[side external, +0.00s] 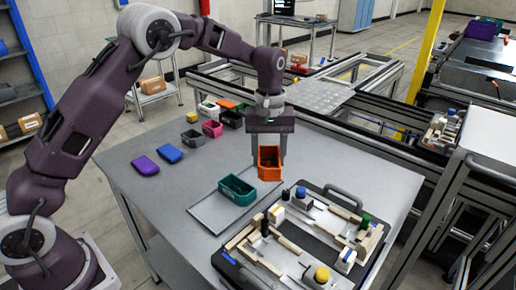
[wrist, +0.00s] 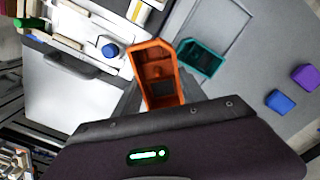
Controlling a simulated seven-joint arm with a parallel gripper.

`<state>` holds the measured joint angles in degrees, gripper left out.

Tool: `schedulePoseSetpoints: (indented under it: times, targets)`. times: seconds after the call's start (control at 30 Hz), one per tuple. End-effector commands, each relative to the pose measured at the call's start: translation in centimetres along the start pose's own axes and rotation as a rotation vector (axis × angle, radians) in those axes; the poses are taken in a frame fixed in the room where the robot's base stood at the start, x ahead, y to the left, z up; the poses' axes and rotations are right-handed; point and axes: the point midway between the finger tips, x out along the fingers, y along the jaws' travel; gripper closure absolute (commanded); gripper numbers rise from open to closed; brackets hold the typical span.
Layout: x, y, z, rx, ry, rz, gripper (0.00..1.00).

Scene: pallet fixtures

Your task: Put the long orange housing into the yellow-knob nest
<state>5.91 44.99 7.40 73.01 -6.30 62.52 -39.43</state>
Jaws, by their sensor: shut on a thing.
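The orange housing (side external: 269,168), an open-topped box, is held in the air by my gripper (side external: 268,154), which is shut on it. In the wrist view the orange housing (wrist: 153,62) shows its open inside, between my gripper's fingers (wrist: 155,98). The yellow knob (side external: 322,274) stands at the near right of the black-edged pallet fixture (side external: 228,268). Its nest lies among cream blocks and light plates, and its exact outline is hard to tell. The housing is above and behind the pallet, apart from it. The yellow knob is not clear in the wrist view.
A teal housing (side external: 237,190) sits on a grey tray (side external: 212,218) left of the pallet. Purple (side external: 145,165) and blue (side external: 169,153) parts lie left; several bins stand behind. The table's left front is clear.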

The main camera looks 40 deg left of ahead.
Motion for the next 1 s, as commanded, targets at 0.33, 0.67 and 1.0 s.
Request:
schedulePoseSetpoints:
  times: [0.33, 0.67, 1.0]
  targets:
    - [-1.2, 2.4, 11.9, 1.26, -0.003, 0.0, 0.97]
    - [-1.7, 1.7, 20.0, 2.185, -0.001, -0.007, 0.97]
    - [1.5, 1.5, 20.9, 2.304, -0.005, -0.009, 0.97]
